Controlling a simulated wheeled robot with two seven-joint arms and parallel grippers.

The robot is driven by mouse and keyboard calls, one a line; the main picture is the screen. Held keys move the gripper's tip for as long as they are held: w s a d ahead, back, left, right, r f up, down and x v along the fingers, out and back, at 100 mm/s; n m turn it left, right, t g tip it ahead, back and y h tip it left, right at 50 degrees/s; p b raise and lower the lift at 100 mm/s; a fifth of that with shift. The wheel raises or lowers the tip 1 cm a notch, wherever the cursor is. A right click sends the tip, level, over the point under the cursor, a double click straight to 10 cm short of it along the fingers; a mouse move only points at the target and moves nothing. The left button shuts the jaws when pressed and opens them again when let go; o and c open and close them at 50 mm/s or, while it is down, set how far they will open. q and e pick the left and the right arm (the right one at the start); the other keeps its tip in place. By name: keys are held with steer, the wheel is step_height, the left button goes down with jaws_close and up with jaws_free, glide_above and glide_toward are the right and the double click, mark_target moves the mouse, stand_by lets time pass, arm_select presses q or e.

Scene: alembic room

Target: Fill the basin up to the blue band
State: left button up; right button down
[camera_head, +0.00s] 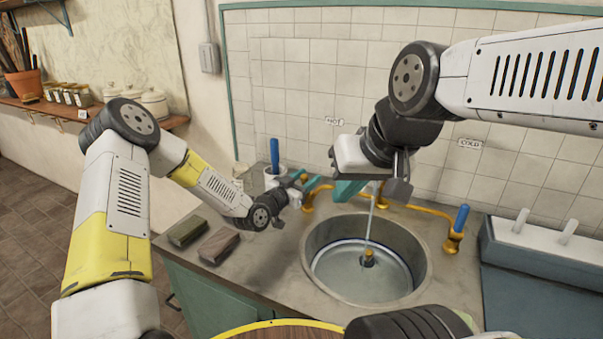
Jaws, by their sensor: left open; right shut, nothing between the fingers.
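The round metal basin (311,238) is set in the counter, with shallow-looking water (345,278) and a small brass piece (368,257) in its middle. A dark blue band (325,249) runs round the inner wall close to the water's edge; the exact gap is hard to judge. A thin water stream (370,217) falls into it. The spout is hidden behind my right gripper (350,190), which is shut and empty above the basin's back rim. My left gripper (312,182) is open by the brass tap fitting (307,198) on the hot side. The cold tap's blue handle (461,217) stands upright at right.
A blue-handled item (274,155) stands at a white holder (270,178) behind my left gripper. Two blocks (187,231) (219,245) lie on the counter at left. A blue-grey rack (540,255) with white pieces stands at right. Tiled wall (290,75) closes the back.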

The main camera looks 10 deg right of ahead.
arm_select(q)
steer(key=shift+x, duration=0.9)
jaws_close()
stand_by(0.8)
